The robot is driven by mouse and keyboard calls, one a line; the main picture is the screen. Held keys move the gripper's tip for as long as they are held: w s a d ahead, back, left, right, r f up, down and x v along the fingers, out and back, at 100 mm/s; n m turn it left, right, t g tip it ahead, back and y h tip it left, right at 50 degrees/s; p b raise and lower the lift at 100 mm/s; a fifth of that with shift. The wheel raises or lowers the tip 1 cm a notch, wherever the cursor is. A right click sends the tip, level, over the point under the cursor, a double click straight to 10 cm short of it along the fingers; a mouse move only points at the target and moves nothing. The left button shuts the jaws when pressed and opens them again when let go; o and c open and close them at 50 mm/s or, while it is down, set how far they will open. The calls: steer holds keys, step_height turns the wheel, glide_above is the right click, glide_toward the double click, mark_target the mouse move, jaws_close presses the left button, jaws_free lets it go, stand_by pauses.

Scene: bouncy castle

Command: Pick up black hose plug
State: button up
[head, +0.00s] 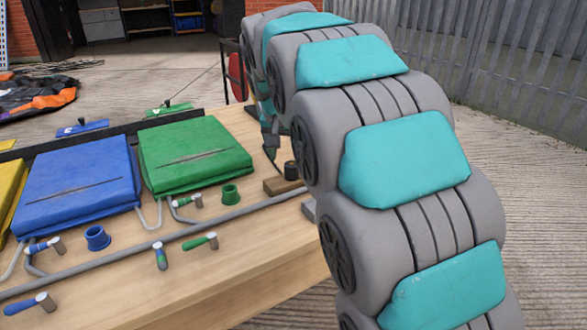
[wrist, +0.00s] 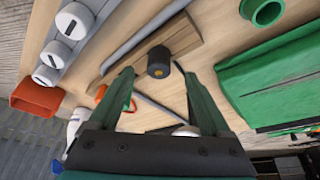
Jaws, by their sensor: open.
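The black hose plug (wrist: 159,62) is a short dark cylinder with a small orange centre, beside or on a brown wooden block (wrist: 188,38) in the wrist view. In the head view the plug (head: 291,171) shows at the table's right end, close to my arm. My gripper (wrist: 160,82) is open, its two green fingers spread to the left and right of the plug's line in the wrist view. The plug appears just beyond the fingertips, with nothing held. In the head view my gripper (head: 270,142) is partly hidden by my arm.
The wooden table (head: 190,290) carries a green bag (head: 195,155), a blue bag (head: 78,183), a long grey pipe (head: 180,237) and several coloured valve handles. Green (head: 230,194) and blue (head: 96,238) ring-shaped plugs stand nearby. An orange-red socket (wrist: 37,94) shows at the wrist view's left.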

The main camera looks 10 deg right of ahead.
mark_target(292, 164)
steer(key=x, duration=0.6)
steer(key=shift+w+d+r, duration=0.15)
steer(key=shift+w+d, duration=0.1)
steer(key=shift+w, duration=0.05)
jaws_close()
stand_by(0.4)
